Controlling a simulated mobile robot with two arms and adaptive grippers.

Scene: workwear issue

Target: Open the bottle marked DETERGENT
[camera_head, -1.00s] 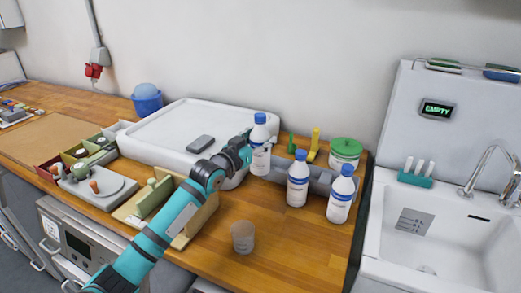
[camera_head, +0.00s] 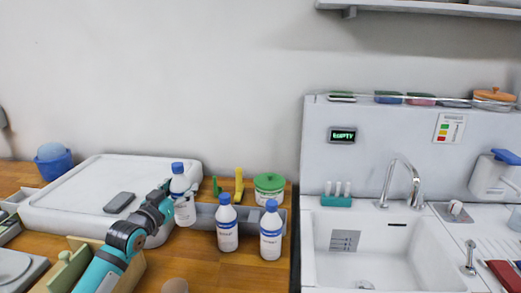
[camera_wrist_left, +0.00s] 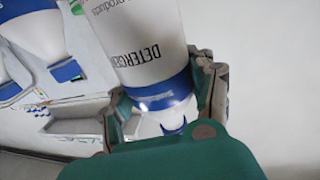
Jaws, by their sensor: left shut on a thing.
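The DETERGENT bottle (camera_head: 182,211) is white with a blue cap (camera_head: 177,167), which is on. It is upright at the left end of the grey bin. My left gripper (camera_head: 167,197) is shut on it from the left. In the left wrist view the word DETERGENT reads on the bottle (camera_wrist_left: 140,45), and the gripper fingers (camera_wrist_left: 166,100) are on either side of its blue band. Whether the bottle's base touches the counter is unclear. My right gripper is not in view.
Two similar blue-capped bottles (camera_head: 227,235) (camera_head: 271,243) stand to the right. Behind are a grey bin (camera_head: 205,216), a green-lidded tub (camera_head: 269,190) and a white tray (camera_head: 90,185) with a dark device (camera_head: 119,202). The sink (camera_head: 375,245) lies right.

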